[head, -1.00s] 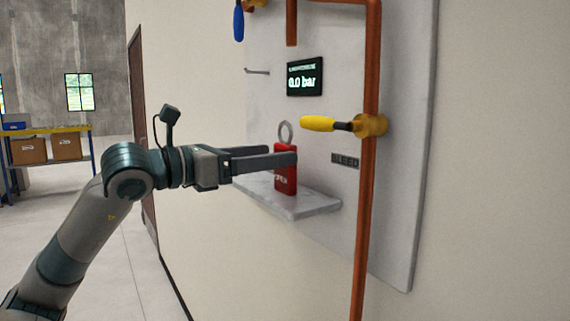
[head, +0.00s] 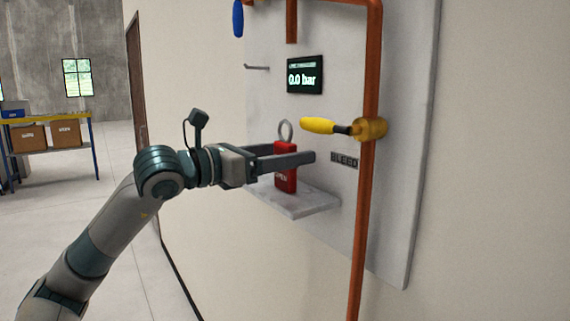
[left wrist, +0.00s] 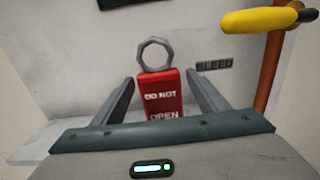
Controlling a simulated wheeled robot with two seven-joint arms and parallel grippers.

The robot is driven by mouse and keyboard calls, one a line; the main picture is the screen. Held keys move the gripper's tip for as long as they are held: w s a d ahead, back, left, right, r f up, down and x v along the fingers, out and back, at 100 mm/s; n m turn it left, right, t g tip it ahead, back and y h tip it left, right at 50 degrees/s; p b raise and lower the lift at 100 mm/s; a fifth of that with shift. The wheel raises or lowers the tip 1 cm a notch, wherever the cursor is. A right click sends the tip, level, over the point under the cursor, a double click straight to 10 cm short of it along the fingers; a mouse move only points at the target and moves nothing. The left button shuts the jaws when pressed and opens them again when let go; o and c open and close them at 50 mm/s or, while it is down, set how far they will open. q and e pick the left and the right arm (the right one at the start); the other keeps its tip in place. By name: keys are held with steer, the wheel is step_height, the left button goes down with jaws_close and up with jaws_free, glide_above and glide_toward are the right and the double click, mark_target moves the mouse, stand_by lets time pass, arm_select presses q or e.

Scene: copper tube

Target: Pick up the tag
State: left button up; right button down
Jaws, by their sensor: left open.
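The red tag (head: 285,181) stands upright on a small grey shelf (head: 305,206) fixed to the wall panel, with a grey ring at its top. In the left wrist view the tag (left wrist: 159,92) reads "DO NOT OPEN". My left gripper (head: 298,155) is open, with its fingers reaching on either side of the tag. In the left wrist view a finger lies left and right of the tag, with a gap at the right finger; contact at the left one is hard to judge. The tag's lower edge is hidden there by my gripper body. My right gripper is out of view.
A yellow-handled valve (head: 320,125) on a copper pipe (head: 366,200) sits just above and right of the gripper. A "BLEED" label (head: 344,160), a 0.0 bar display (head: 305,75) and a small hook (head: 257,67) are on the panel (head: 405,150).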

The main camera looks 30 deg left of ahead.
arm_select(q)
steer(key=c, duration=1.1)
steer(key=shift+c, duration=0.2)
steer(key=shift+r, duration=0.1)
steer(key=shift+r+b, duration=0.35)
steer(key=shift+r, duration=4.55)
